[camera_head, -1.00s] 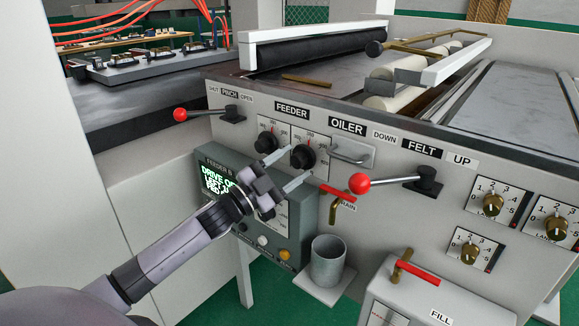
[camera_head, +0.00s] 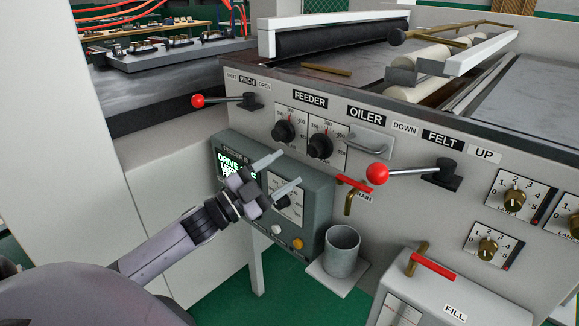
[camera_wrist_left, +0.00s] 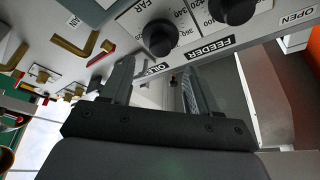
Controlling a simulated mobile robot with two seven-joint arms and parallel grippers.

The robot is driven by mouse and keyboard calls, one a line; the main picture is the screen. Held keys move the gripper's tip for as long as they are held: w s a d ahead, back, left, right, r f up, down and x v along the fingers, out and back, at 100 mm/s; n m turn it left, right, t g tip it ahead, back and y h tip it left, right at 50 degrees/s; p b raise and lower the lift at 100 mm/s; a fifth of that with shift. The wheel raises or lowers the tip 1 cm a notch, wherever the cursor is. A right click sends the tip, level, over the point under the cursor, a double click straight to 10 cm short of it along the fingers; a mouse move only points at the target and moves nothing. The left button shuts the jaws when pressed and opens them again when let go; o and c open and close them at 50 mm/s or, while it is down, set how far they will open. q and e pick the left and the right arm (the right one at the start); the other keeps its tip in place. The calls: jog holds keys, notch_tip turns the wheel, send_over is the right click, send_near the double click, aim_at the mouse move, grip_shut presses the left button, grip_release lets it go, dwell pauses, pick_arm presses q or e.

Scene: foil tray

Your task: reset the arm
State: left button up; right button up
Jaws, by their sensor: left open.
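My left gripper (camera_head: 279,172) is open and empty in the head view, in front of the grey-green control box. Its two pale fingers are apart and point up and right, below the feeder dials. In the left wrist view the open fingers (camera_wrist_left: 157,82) show apart with nothing between them, below the black feeder knobs (camera_wrist_left: 161,38). The arm comes in from the lower left. My right gripper is not in either view.
The control box (camera_head: 318,215) with a lit screen (camera_head: 236,165) is close behind the gripper. Red-ball levers (camera_head: 377,173) (camera_head: 198,101) stick out of the machine front. A metal cup (camera_head: 342,252) stands on a small shelf. A red-handled drain valve (camera_head: 354,185) is right of the gripper.

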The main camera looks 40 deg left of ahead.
pick_arm(q)
jog(key=shift+s, duration=0.15)
dwell(0.3)
jog(key=shift+f, duration=0.1)
jog(key=s+d+f+n+g+y+p, duration=0.4)
jog(key=s+d+f+n+g+p, duration=0.5)
jog(key=s+d+f, duration=0.8)
notch_tip(320, 180, down, 4)
jog(key=s+n, duration=0.1)
jog(key=s, duration=0.1)
jog(key=shift+s+r+n+g+y, duration=0.25)
jog(key=shift+s+n+g+y, duration=0.05)
jog(key=shift+n+g+y, duration=0.1)
jog(key=shift+a, duration=0.1)
